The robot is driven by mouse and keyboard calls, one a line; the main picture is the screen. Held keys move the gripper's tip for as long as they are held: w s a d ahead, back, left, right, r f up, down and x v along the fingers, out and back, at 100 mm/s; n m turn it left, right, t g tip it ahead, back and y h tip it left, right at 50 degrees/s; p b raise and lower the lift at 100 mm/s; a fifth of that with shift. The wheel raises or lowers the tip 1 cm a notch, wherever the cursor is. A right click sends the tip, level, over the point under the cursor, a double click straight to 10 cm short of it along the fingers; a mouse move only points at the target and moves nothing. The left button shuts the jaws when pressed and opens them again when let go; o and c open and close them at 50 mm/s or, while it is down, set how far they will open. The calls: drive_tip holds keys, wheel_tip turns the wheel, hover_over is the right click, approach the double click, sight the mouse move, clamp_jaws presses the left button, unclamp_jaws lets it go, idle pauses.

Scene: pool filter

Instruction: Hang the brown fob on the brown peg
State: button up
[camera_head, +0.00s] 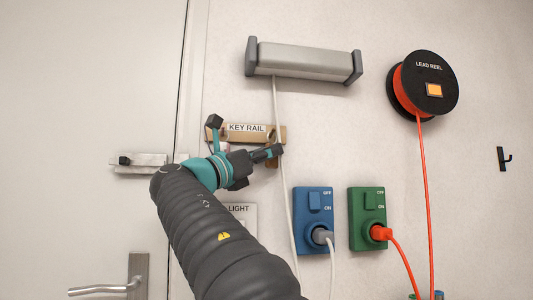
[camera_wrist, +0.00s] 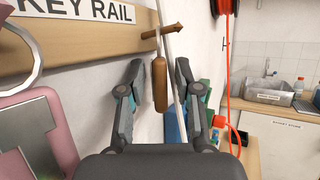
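The brown fob (camera_wrist: 160,85) hangs upright just below the brown peg (camera_wrist: 164,33) in the wrist view. A thin link seems to join its top to the peg, but I cannot tell how the link sits there. The peg sticks out from the right end of the wooden key rail (camera_wrist: 75,42), which also shows in the head view (camera_head: 237,139). My gripper (camera_wrist: 160,68) is open, one finger on each side of the fob, with visible gaps and no contact. In the head view my gripper (camera_head: 246,136) is in front of the rail and hides much of it.
A pink fob (camera_wrist: 30,125) with a metal ring is close on the left in the wrist view. A white cable (camera_head: 285,180) runs down right of the rail. Blue (camera_head: 313,220) and green (camera_head: 367,218) switch sockets sit lower right. A lead reel (camera_head: 423,83) hangs far right.

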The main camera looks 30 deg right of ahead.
idle(0.3)
drive_tip(key=v, duration=1.2)
